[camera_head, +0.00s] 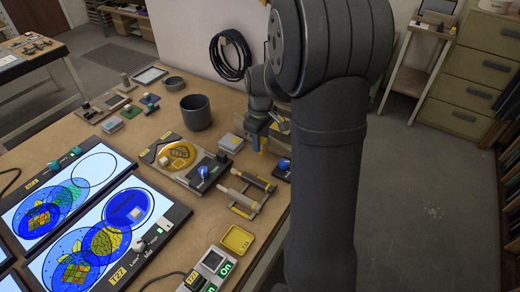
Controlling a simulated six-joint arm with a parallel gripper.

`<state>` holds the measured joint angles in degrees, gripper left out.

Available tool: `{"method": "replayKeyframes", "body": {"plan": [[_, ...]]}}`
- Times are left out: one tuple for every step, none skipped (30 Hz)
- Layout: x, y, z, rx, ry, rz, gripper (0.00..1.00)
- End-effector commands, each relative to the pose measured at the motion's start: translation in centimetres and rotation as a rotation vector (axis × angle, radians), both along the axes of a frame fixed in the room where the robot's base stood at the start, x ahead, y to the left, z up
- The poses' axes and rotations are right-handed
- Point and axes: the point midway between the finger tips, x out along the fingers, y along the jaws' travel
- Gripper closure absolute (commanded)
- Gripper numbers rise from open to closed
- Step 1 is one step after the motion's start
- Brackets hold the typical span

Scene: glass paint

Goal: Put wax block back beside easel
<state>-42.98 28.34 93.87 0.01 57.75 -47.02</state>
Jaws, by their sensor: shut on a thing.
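My gripper (259,142) hangs over the right part of the wooden table, partly behind my own arm. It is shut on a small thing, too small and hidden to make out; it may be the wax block. Two lit easel panels (164,237) with blue and yellow round glass designs lie at the lower left, the nearer one marked 127. A small pale block (137,213) sits on the nearer panel. A grey and pale block (231,142) lies on the table just left of my gripper. I cannot tell whether either is wax.
A dark cup (196,112) stands behind a board with an amber disc (178,155). A rack with rollers (246,190), a yellow tray (237,240) and a green-lit switch box (213,264) stand nearer. Small blocks and trays crowd the back left. Bare table shows between them.

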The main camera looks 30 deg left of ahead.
Motion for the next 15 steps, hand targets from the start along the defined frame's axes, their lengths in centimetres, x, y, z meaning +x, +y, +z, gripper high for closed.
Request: {"method": "replayKeyframes", "body": {"plan": [[0.0, 0.2, -0.2, 0.000, 0.000, 0.000, 0.91], [0.0, 0.2, -0.4, 0.000, 0.001, 0.000, 0.91], [0.0, 0.2, -0.7, -0.001, 0.001, -0.001, 0.91], [-0.1, 0.2, -1.0, -0.001, 0.002, -0.001, 0.91], [-0.1, 0.2, -1.3, -0.002, 0.002, -0.001, 0.91], [-0.1, 0.2, -1.9, -0.002, 0.003, -0.001, 0.91], [-0.1, 0.1, -2.4, -0.003, 0.003, -0.001, 0.91], [-0.1, 0.1, -3.0, -0.004, 0.004, -0.001, 0.91], [-0.1, 0.2, -3.5, -0.002, 0.003, -0.001, 0.91], [-0.1, 0.2, -3.8, -0.002, 0.002, -0.001, 0.91], [-0.1, 0.2, -4.0, -0.002, 0.002, -0.001, 0.91], [0.0, 0.2, -4.2, -0.001, 0.001, -0.001, 0.91], [0.0, 0.2, -4.2, 0.000, 0.000, 0.000, 0.91], [0.0, 0.2, -4.2, 0.000, 0.000, 0.000, 0.91], [0.0, 0.2, -4.1, 0.000, 0.000, 0.000, 0.91]]}}
